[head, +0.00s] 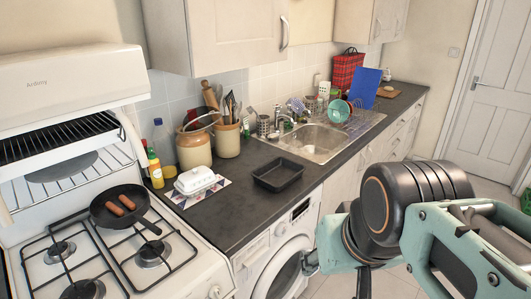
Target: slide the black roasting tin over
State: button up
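The black roasting tin (278,174) is a shallow rectangular pan, empty, lying flat on the dark worktop (232,213) above the washing machine. It sits between the white butter dish (194,179) on its left and the sink (312,141) behind it to the right. My arm, teal and black, fills the lower right of the head view, in front of the counter. It appears apart from the tin. I cannot make out my gripper's fingertips or whether they hold anything.
The butter dish stands on a patterned mat (207,197). Two brown-and-cream crocks (194,149) stand behind the tin. A hob with a frying pan (119,206) is at the left. Bare worktop lies in front of the tin. The washing machine (280,262) is below.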

aim_at(279, 173)
jog(key=i+l+u, duration=0.1)
jog(key=i+l, duration=0.35)
jog(key=i, duration=0.15)
jog(key=i+l+u, duration=0.1)
jog(key=i+l, duration=0.35)
jog(key=i, duration=0.15)
jog(key=i+l+z, duration=0.1)
jog(key=i+l, duration=0.15)
jog(key=l, duration=0.25)
jog(key=i+u, duration=0.2)
jog(key=i, duration=0.15)
